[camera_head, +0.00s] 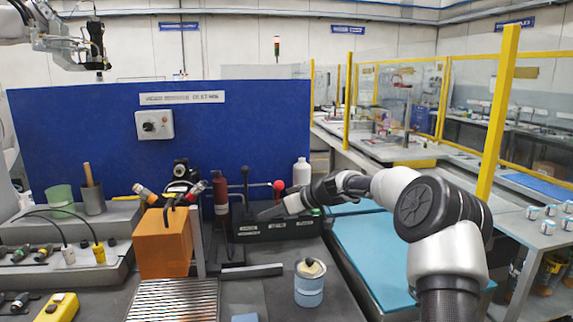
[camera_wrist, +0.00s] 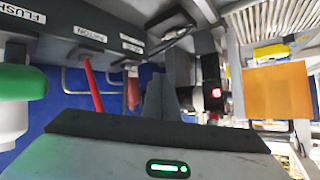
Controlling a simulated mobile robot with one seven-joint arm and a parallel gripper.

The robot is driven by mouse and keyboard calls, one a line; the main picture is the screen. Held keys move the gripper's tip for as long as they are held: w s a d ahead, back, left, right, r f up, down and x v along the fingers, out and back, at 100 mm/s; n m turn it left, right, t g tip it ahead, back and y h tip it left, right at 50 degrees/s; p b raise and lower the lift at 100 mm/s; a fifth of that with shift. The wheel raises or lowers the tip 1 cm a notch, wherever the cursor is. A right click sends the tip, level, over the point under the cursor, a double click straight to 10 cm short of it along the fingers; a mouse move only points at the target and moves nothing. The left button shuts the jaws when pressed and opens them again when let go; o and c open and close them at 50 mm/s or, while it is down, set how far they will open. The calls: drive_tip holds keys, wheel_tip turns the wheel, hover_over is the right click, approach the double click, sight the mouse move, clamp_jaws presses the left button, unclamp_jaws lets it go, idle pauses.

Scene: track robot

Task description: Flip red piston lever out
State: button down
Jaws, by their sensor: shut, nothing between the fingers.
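The red piston lever shows in the head view as a red ball knob (camera_head: 278,184) above a black control box (camera_head: 277,232). In the wrist view a thin red rod (camera_wrist: 93,86) stands out from the box near the piston label (camera_wrist: 91,34). My gripper (camera_head: 266,212) is over the top of the black box, reaching in from the right. In the wrist view its dark fingers (camera_wrist: 160,97) are shut and empty. They are to the right of the red rod, with a gap between them. The contact end of the rod is partly hidden behind my gripper body.
A black-knobbed lever (camera_head: 245,171) stands left of the red knob. A green knob (camera_wrist: 20,82) is at the wrist view's left edge. A white bottle (camera_head: 301,171) stands behind the box. An orange block (camera_head: 163,243) is at the left, and a blue panel (camera_head: 100,130) is behind.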

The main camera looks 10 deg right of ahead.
drive_tip(key=w+d+r+m+t+h+p, duration=0.1)
drive_tip(key=d+r+m+t+h+p, duration=0.15)
drive_tip(key=r+m+h+p, duration=0.5)
drive_tip(key=d+r+m+t+h+p, duration=0.25)
drive_tip(key=r+p, duration=0.25)
drive_tip(key=r, duration=0.5)
drive_tip(key=w+f, duration=0.6)
drive_tip(key=f, duration=0.1)
drive_tip(key=shift+w+p, duration=0.25)
drive_tip(key=shift+p, duration=0.15)
drive_tip(key=shift+s+a+f, duration=0.15)
drive_tip(key=shift+s+f, duration=0.2)
drive_tip(key=shift+s, duration=0.1)
drive_tip(key=shift+f, duration=0.1)
